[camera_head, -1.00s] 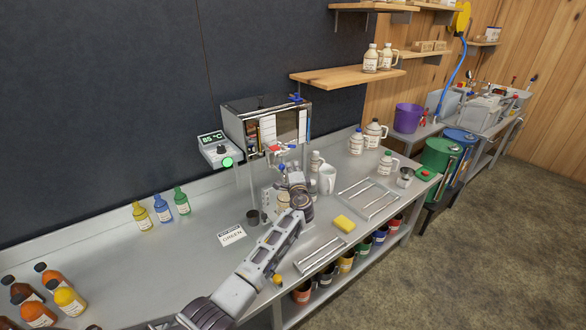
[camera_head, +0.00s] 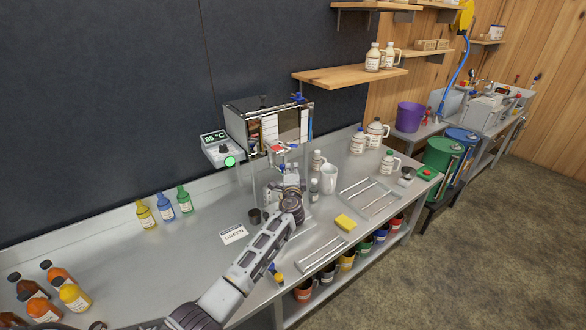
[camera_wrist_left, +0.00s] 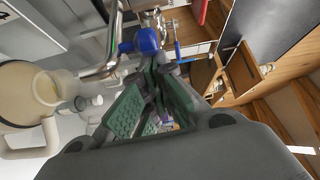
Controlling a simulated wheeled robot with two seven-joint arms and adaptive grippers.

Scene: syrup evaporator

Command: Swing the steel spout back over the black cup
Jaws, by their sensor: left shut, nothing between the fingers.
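The black cup (camera_head: 254,216) stands upright on the steel bench, left of my left gripper (camera_head: 287,176). The gripper is below the front of the boxy steel evaporator (camera_head: 236,124), where small red and blue valve parts show. In the left wrist view, the steel spout (camera_wrist_left: 103,62) is a bent pipe beside a blue fitting (camera_wrist_left: 147,40). My left gripper's green-padded fingers (camera_wrist_left: 154,72) are shut with nothing between them, close below the blue fitting; I cannot tell whether they touch it. The black cup is not clear in the wrist view. My right gripper is not seen.
A white mug (camera_head: 329,179) and small bottles stand right of my gripper. A white label card (camera_head: 233,234) lies left of my arm. A yellow sponge (camera_head: 345,221) and a steel tray (camera_head: 398,204) are further right.

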